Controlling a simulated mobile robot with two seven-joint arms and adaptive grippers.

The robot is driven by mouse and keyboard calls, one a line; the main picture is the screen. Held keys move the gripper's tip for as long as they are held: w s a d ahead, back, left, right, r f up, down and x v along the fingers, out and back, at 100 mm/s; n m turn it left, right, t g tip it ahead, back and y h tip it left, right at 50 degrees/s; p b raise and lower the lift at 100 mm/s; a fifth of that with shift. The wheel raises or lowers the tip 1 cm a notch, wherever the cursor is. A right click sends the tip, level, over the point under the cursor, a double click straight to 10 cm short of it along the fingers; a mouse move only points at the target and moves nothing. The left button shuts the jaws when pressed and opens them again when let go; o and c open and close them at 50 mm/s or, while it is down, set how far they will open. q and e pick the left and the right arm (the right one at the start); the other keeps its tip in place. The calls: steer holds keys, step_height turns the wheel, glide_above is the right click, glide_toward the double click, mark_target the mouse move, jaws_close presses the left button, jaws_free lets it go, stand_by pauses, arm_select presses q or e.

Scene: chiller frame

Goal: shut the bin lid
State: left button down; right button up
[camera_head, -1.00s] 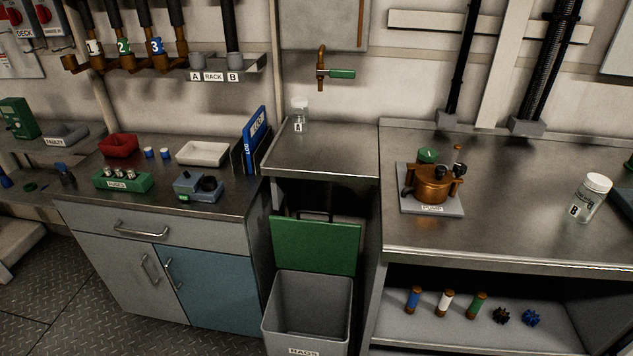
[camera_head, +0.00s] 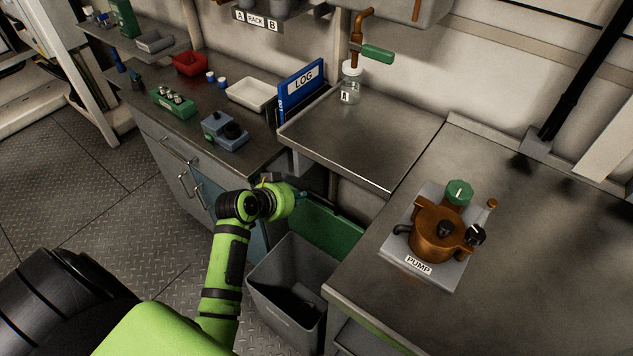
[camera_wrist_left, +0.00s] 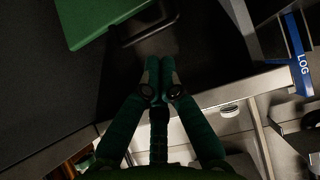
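The green bin lid (camera_head: 330,230) stands raised behind the open grey bin (camera_head: 262,285), under the worktop edge. In the left wrist view the lid (camera_wrist_left: 95,18) is at the top left, with a dark loop handle (camera_wrist_left: 145,25) at its edge. My left gripper (camera_head: 303,196) is at the lid's upper left edge in the head view, its fingers partly hidden. In the left wrist view the gripper (camera_wrist_left: 160,62) has its fingertips together with nothing seen between them, just short of the handle and apparently apart from it. My right gripper is not in view.
The middle worktop (camera_head: 350,135) holds jar A (camera_head: 350,85) and overhangs the lid. The right counter (camera_head: 530,230) with the copper pump (camera_head: 437,235) stands close beside the bin. The blue log binder (camera_head: 302,85) is on the left counter. Floor (camera_head: 110,190) is open at left.

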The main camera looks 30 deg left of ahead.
mark_target(315, 193)
arm_select(q)
steer(key=x, duration=0.5)
steer(key=w+r+x, duration=0.1)
steer(key=x, duration=0.2)
steer(key=shift+a, duration=0.15)
steer(key=shift+w+f, duration=0.2)
steer(key=shift+w, duration=0.2)
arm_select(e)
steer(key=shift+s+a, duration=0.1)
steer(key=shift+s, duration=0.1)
